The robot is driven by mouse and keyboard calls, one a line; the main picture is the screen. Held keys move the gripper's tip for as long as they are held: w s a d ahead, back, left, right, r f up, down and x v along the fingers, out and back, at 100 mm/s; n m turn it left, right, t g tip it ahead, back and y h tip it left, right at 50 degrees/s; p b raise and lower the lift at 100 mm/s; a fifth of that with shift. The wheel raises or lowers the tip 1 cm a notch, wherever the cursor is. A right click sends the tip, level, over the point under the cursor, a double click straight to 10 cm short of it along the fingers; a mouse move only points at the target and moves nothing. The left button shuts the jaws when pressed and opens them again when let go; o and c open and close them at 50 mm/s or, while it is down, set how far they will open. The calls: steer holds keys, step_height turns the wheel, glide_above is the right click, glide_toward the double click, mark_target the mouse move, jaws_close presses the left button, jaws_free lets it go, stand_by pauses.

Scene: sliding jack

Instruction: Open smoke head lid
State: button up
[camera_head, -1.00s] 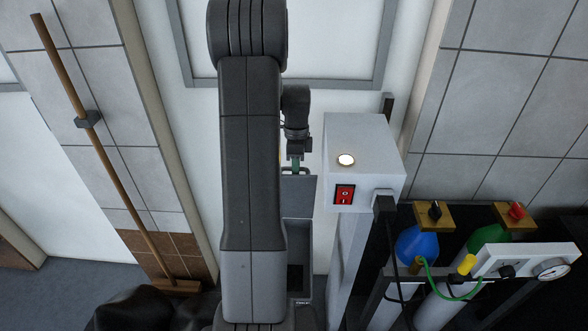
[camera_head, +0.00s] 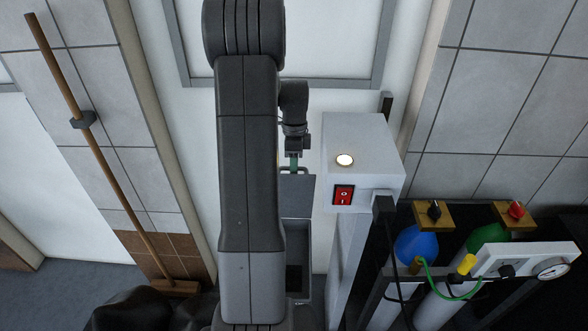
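A grey box (camera_head: 304,236) with a dark interior shows beside my arm, below the middle of the picture. A flat grey panel (camera_head: 298,196), which looks like its lid, stands raised at the box's far end. My gripper (camera_head: 294,162) is just above the panel's top edge, pointing down. A small green part shows at its tip. My large arm link hides the left side of the box and panel. Whether the fingers touch the panel, and whether they are open or shut, is too small to tell.
A white cabinet (camera_head: 362,150) with a lit round lamp and a red switch (camera_head: 343,195) stands close to the right of my gripper. Blue (camera_head: 416,246) and green gas bottles with hoses and a gauge are at lower right. A broom (camera_head: 95,150) leans at the left.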

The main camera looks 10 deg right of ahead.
step_height(320, 180, up, 9)
steer(key=shift+s+b, duration=0.1)
steer(key=shift+b, duration=0.55)
